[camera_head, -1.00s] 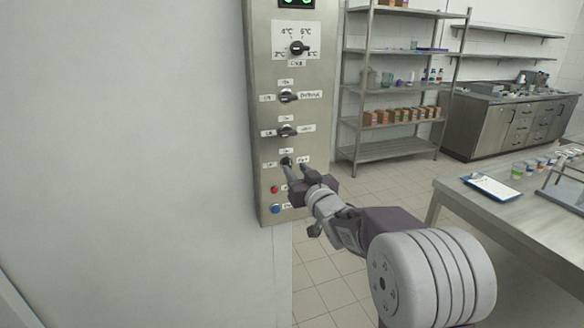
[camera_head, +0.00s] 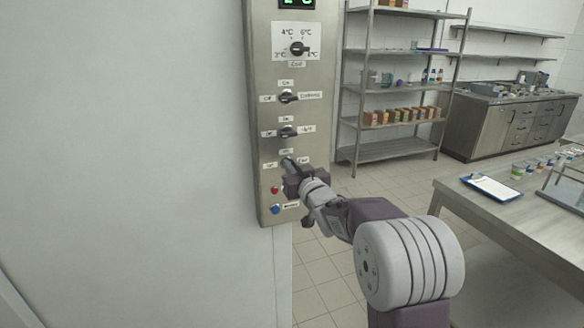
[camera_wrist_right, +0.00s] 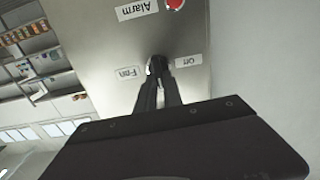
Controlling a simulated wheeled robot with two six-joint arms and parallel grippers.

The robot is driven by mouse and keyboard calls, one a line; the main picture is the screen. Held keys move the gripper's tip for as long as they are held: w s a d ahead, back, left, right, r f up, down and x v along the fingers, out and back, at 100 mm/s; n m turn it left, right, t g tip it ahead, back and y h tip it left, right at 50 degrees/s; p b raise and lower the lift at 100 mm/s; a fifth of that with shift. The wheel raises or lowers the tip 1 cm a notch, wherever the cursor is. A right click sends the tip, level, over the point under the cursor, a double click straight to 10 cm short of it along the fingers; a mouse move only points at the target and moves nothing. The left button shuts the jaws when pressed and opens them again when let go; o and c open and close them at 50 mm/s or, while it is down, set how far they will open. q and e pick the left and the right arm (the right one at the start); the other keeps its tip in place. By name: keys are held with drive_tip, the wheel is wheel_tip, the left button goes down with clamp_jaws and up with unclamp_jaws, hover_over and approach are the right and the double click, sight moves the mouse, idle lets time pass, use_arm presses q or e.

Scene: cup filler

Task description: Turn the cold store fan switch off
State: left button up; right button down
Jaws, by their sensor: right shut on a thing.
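The grey control panel (camera_head: 265,60) stands at the centre of the head view. The fan switch (camera_head: 287,160) is the lowest of its dark rotary switches, mostly hidden by my right gripper (camera_head: 290,168). In the right wrist view, the fingers of the right gripper (camera_wrist_right: 159,82) are closed around the dark knob of the fan switch (camera_wrist_right: 157,62). Which way the knob points is hard to tell. My left gripper is out of view.
Two more rotary switches (camera_head: 288,97) and a temperature dial (camera_head: 299,48) sit higher on the panel. A red alarm light (camera_head: 274,190) and a blue button (camera_head: 275,209) are just below. A steel table (camera_head: 520,220) stands right; floor between is clear.

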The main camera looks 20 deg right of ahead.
drive_tip(key=shift+a+f+n+b, duration=0.25)
drive_tip(key=shift+n+b, duration=1.85)
drive_tip(key=shift+n, duration=0.8)
drive_tip(key=shift+a+f+n+b, duration=0.2)
drive_tip(key=shift+n+b, duration=1.9)
drive_tip(key=shift+n, duration=0.8)
drive_tip(key=shift+a+f+n+b, duration=0.15)
drive_tip(key=shift+f+n+b, duration=0.1)
drive_tip(key=shift+n+b, duration=2.25)
drive_tip(key=shift+n+p, duration=0.3)
drive_tip(key=shift+n, duration=0.4)
drive_tip(key=c, duration=1.5)
unclamp_jaws()
drive_tip(key=shift+s, duration=0.1)
